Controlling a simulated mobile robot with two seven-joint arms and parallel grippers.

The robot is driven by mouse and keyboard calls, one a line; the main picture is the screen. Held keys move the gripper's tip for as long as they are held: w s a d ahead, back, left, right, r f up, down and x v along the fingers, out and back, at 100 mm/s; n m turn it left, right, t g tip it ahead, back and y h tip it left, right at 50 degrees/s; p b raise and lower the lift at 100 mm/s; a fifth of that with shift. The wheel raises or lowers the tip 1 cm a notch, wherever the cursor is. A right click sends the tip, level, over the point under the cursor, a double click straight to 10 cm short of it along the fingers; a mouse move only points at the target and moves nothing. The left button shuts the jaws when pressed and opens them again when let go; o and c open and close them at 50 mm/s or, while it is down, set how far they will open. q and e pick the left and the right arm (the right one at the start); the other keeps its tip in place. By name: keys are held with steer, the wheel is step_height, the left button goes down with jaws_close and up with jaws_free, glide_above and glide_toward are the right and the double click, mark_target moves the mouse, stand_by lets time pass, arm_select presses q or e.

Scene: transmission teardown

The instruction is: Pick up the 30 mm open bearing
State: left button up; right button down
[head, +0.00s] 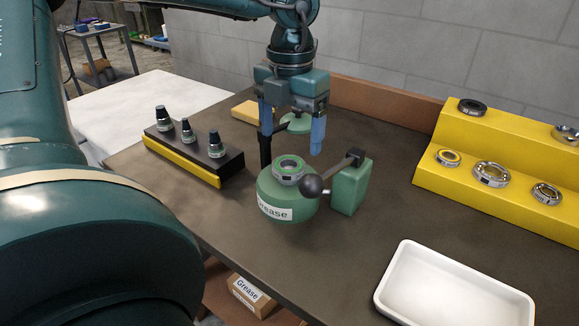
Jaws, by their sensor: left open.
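Several ring bearings sit on the yellow stepped stand at the right. On its lower step are a bearing with a yellow centre (447,158), a larger open-looking ring bearing (490,174) and another ring bearing (546,193). A dark bearing (472,107) and a partly cut-off silver one (566,134) are on the upper step. Another bearing (288,167) rests on the green grease device. No sizes are readable, so I cannot tell which is 30 mm. My left gripper (292,142) points down, open and empty, above and behind the grease device. My right gripper is not in view.
The green grease device (277,197) has a black-knobbed lever and a green block beside it. A white tray (452,290) lies front right. The yellow stand (520,207) is at right. Table between is clear.

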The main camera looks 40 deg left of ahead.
mark_target(289, 167)
arm_select(q)
steer(key=shift+w+a+f, duration=0.1)
steer(key=shift+a+f, duration=0.1)
steer(key=shift+f, duration=1.35)
steer(key=shift+w+a+f, duration=0.1)
steer(key=shift+a+f, duration=0.05)
steer(key=shift+f, duration=1.4)
steer(key=shift+c, duration=0.3)
steer(key=c, duration=1.2)
steer(key=shift+r, duration=0.1)
steer(key=shift+r, duration=0.1)
